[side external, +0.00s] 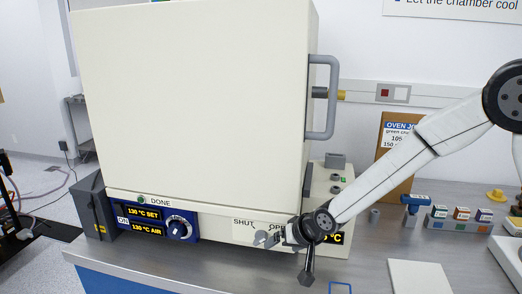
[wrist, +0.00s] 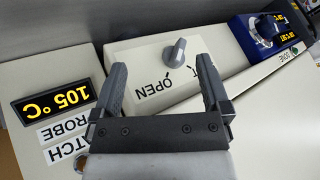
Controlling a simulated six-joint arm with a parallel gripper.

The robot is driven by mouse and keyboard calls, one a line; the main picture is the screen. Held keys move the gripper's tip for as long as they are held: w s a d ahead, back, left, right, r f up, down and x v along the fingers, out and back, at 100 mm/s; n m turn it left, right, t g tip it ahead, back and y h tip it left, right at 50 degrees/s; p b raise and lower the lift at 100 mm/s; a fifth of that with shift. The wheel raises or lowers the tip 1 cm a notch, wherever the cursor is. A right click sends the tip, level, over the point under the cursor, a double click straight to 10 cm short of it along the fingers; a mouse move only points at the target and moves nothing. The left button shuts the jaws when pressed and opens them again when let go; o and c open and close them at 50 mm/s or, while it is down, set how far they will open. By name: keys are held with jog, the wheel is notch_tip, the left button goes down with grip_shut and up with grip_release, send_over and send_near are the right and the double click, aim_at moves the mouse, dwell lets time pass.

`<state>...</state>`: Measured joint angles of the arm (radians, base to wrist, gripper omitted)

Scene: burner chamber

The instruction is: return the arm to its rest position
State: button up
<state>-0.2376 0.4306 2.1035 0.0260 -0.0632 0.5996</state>
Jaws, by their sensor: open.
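My gripper (side external: 284,237) is low in front of the burner chamber (side external: 195,105), by its SHUT/OPEN panel. In the wrist view my gripper (wrist: 160,72) has its two dark fingers spread apart with nothing between them but a view of the panel. A grey knob (wrist: 175,52) stands on the cream panel just beyond the fingertips, apart from them as far as I can tell. The OPEN label shows between the fingers; the other label is partly hidden by a finger. My arm reaches in from the right, bent down toward the panel.
The chamber's large front is closed, with a grey handle (side external: 330,98) at its right. A blue control box (side external: 157,222) reads 130 °C; a display (wrist: 48,103) reads 105 °C. A pale plate (side external: 420,277) and several small coloured blocks (side external: 461,217) lie on the bench.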

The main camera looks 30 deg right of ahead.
jog(key=s+d+n+g+h, duration=0.1)
jog(key=s+d+n+g, duration=0.1)
jog(key=s+d, duration=0.3)
jog(key=s+d+n+g, duration=0.2)
jog(key=s+d, duration=0.4)
jog(key=s, duration=0.8)
jog(key=shift+s+d+g+h, duration=0.15)
jog(key=shift+d+g+h, duration=0.1)
jog(key=shift+g+h, duration=0.15)
dwell(5.7)
